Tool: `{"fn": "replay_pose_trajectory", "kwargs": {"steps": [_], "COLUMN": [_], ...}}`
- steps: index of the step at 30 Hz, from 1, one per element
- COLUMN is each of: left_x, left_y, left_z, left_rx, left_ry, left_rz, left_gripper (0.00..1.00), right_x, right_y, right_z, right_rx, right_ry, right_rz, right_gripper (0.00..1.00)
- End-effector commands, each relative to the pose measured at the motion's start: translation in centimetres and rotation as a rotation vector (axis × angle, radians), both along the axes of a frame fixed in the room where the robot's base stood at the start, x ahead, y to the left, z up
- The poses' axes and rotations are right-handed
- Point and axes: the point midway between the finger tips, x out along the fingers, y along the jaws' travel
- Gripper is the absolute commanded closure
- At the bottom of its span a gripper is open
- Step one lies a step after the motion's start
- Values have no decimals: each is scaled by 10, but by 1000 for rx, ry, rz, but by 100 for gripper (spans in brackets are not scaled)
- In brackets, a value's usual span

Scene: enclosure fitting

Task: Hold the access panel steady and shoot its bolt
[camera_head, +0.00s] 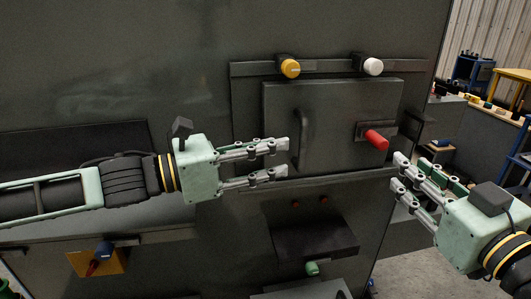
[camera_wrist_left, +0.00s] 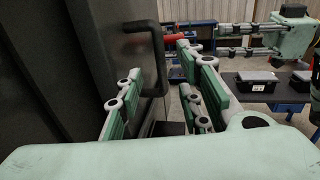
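The access panel (camera_head: 345,105) is a dark grey square door set in a grey cabinet, and it looks shut. A dark vertical bar handle (camera_head: 302,135) is on its left side; the handle also shows in the left wrist view (camera_wrist_left: 158,50). A red bolt knob (camera_head: 376,139) sticks out at its right side, also seen in the left wrist view (camera_wrist_left: 174,37). My left gripper (camera_head: 286,157) is open and empty, just left of the handle's lower end. My right gripper (camera_head: 398,171) is open and empty, below and right of the red knob.
A rail above the panel carries a yellow knob (camera_head: 290,68) and a white knob (camera_head: 373,66). Below, a dark box (camera_head: 315,240) and a green knob (camera_head: 312,268) stick out. A blue knob on a yellow plate (camera_head: 84,264) is lower left. Workshop benches stand at right.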

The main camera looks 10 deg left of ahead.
Motion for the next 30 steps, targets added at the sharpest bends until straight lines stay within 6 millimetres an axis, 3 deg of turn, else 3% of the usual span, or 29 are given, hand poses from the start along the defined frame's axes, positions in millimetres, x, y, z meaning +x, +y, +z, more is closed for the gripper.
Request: {"fn": "replay_pose_trajectory", "kwargs": {"steps": [15,28,30], "left_x": [39,44,44], "left_y": [-54,-61,-61], "left_z": [-2,-1,-1], "left_rx": [0,0,0], "left_ry": [4,3,3], "left_rz": [-1,1,1], "left_gripper": [66,66,72], "right_x": [0,0,0], "right_y": [0,0,0], "right_z": [0,0,0], "right_rx": [0,0,0], "right_ry": [0,0,0], "right_rz": [0,0,0], "right_gripper": [69,69,69]}}
